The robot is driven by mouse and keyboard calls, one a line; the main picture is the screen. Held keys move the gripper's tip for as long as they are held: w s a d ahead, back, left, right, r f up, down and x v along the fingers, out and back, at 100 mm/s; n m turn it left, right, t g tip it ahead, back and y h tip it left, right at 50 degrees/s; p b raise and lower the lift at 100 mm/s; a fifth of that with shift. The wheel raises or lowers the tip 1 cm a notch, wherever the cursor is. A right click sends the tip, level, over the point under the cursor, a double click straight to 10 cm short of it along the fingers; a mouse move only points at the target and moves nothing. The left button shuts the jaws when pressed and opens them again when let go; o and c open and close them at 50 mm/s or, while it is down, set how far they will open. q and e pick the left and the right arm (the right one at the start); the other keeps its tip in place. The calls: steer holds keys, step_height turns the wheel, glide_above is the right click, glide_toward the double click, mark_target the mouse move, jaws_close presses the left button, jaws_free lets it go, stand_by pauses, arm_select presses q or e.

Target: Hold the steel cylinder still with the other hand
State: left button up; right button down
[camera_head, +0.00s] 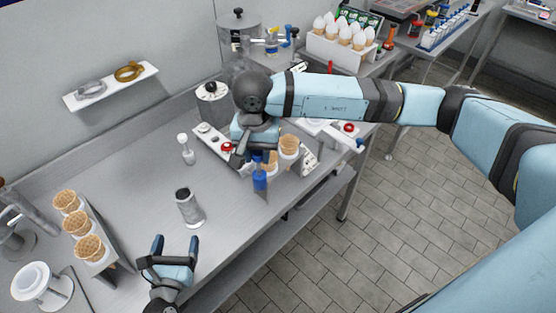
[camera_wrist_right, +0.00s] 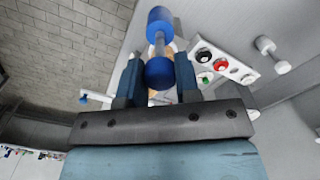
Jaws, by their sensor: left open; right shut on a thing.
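The steel cylinder (camera_head: 191,211) stands upright on the bench, grey with a dark open top. My left gripper (camera_head: 177,244) is open and empty just in front of the cylinder, its fingers pointing toward it with a small gap between. My right gripper (camera_head: 257,156) is shut on a blue double-ended piece (camera_head: 260,181), away to the right of the cylinder. In the right wrist view the blue piece (camera_wrist_right: 159,70) sits between the fingers, with a grey middle and a second blue end. The cylinder cannot be made out in that view.
A white double-ended piece (camera_head: 188,155) stands behind the cylinder. A white panel with red and black knobs (camera_head: 212,138) lies near my right gripper. Waffle cones in a rack (camera_head: 98,252) stand at left, with a white spool (camera_head: 38,284). The bench around the cylinder is clear.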

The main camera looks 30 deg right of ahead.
mark_target(184, 209)
arm_select(q)
steer(key=shift+w+d, duration=0.15)
steer(key=shift+w, duration=0.2)
steer(key=x, duration=1.1)
steer(key=shift+w, duration=0.1)
arm_select(e)
steer(key=w+a+r+m, duration=0.3)
steer(key=a+r+m, duration=0.3)
steer(key=a+m, duration=0.3)
steer(key=w+a+r+m, duration=0.4)
steer(key=a+r+m, duration=0.2)
steer(key=a+m, duration=0.3)
steer(key=m, duration=0.3)
steer(key=shift+w+a+r+m, duration=0.15)
steer(key=shift+a+m, duration=0.2)
steer(key=shift+m, duration=0.05)
arm_select(q)
steer(key=shift+c, duration=0.2)
jaws_close()
steer(key=shift+c, duration=1)
jaws_free()
